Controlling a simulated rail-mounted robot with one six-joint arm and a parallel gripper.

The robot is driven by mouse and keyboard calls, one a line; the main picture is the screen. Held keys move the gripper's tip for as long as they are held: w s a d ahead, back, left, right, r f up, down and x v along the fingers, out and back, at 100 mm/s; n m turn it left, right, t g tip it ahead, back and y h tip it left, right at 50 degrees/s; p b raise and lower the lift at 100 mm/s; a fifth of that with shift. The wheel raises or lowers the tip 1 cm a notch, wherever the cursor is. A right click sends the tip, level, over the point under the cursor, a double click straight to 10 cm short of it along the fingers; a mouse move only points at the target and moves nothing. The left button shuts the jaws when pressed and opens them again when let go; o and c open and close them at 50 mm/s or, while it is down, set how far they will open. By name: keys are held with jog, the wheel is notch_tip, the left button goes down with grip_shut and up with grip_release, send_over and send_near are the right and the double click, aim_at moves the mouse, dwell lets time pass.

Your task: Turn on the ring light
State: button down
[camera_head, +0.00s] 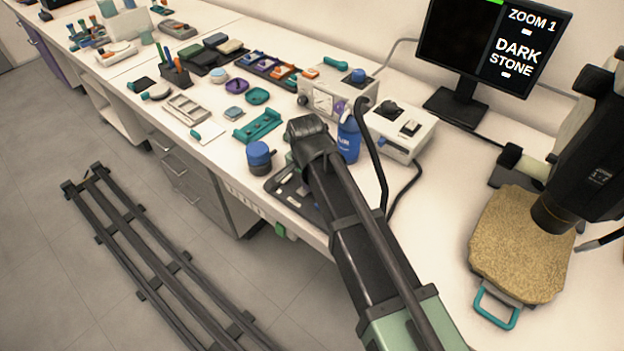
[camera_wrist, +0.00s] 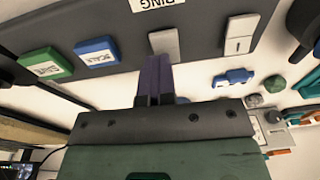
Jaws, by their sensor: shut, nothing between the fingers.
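In the wrist view, a dark control panel (camera_wrist: 205,45) spans the top, with an upside-down label RING (camera_wrist: 157,3) at the edge. Below the label is a pale rocker switch (camera_wrist: 165,42); a second pale switch (camera_wrist: 240,35) is to its right. My gripper (camera_wrist: 157,62) is shut and empty, its dark purple fingers pointing at the switch below RING. The tips overlap its lower end in the picture; I cannot tell whether they touch. In the head view, a dark panel (camera_head: 283,187) lies at the bench edge, partly covered by my arm, which hides the gripper. No ring light glow is evident.
In the wrist view, a green button (camera_wrist: 45,65) and a blue button (camera_wrist: 97,51) sit left of the fingers. In the head view, a blue bottle (camera_head: 348,140) and a white control box (camera_head: 400,130) stand close behind my arm.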

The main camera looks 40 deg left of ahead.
aim_at(302, 194)
notch_tip(302, 194, up, 14)
jog(key=s+p, duration=0.2)
jog(key=p, duration=1.3)
jog(key=shift+f, duration=0.15)
jog(key=f+b, duration=0.4)
jog(key=w+a+f+t+b, duration=0.1)
jog(key=f+b, duration=0.3)
jog(key=b, duration=0.1)
jog(key=a+f+t+b, duration=0.1)
jog(key=f+b, duration=0.4)
jog(key=shift+w, duration=0.15)
jog(key=shift+w+f+b, duration=0.1)
jog(key=shift+f+b, duration=0.2)
jog(key=shift+r, duration=0.1)
